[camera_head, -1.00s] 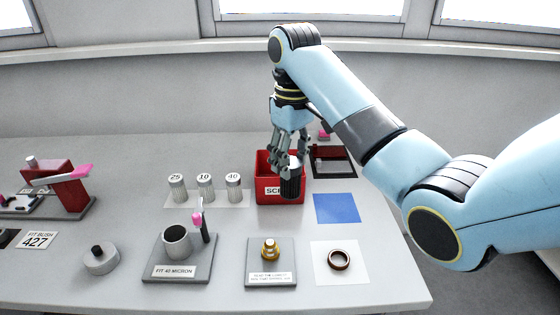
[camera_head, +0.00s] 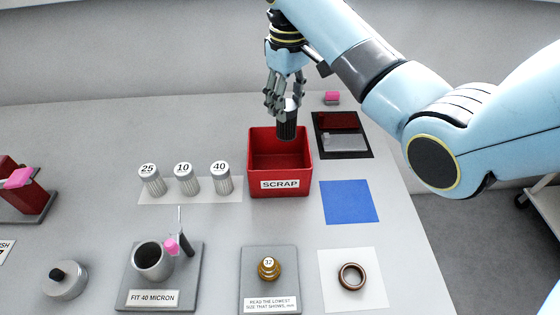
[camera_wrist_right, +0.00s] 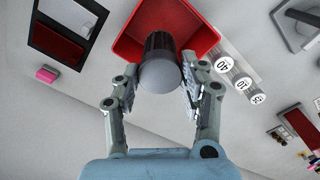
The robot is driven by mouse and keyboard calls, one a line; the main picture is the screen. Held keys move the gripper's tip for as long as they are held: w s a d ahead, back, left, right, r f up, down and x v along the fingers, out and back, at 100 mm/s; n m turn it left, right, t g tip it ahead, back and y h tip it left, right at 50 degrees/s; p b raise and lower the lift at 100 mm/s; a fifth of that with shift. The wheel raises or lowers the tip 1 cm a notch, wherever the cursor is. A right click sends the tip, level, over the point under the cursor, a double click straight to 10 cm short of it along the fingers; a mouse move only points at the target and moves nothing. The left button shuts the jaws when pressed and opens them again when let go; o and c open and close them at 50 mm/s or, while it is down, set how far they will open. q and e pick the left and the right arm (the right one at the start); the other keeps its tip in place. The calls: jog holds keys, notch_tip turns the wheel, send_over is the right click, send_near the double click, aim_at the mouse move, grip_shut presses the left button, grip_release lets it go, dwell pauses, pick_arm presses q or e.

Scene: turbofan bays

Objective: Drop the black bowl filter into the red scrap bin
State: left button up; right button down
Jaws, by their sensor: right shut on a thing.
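The black bowl filter (camera_head: 287,127) is a dark ribbed cylinder with a grey cap. My right gripper (camera_head: 285,105) is shut on its cap end and holds it upright over the back part of the red scrap bin (camera_head: 281,185). In the right wrist view the filter (camera_wrist_right: 160,68) sits between the two fingers of the right gripper (camera_wrist_right: 160,85), with the red bin (camera_wrist_right: 130,45) behind it. The visible bin floor looks empty. My left gripper is not in view.
Filters marked 25 (camera_head: 152,181), 10 (camera_head: 187,180) and 40 (camera_head: 221,178) stand left of the bin. A black tray (camera_head: 343,153) and a blue mat (camera_head: 349,202) lie to its right. The FIT 40 MICRON stand (camera_head: 153,297) and a brass part (camera_head: 269,268) are in front.

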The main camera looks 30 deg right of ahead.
jog(key=shift+w+f, duration=0.1)
jog(key=shift+f, duration=1.15)
jog(key=c, duration=0.6)
grip_release()
jog(key=shift+c, duration=0.2)
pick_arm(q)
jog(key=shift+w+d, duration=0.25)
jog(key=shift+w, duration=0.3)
pick_arm(e)
jog(key=shift+r, duration=0.15)
notch_tip(320, 180, up, 7)
jog(key=shift+r, duration=0.1)
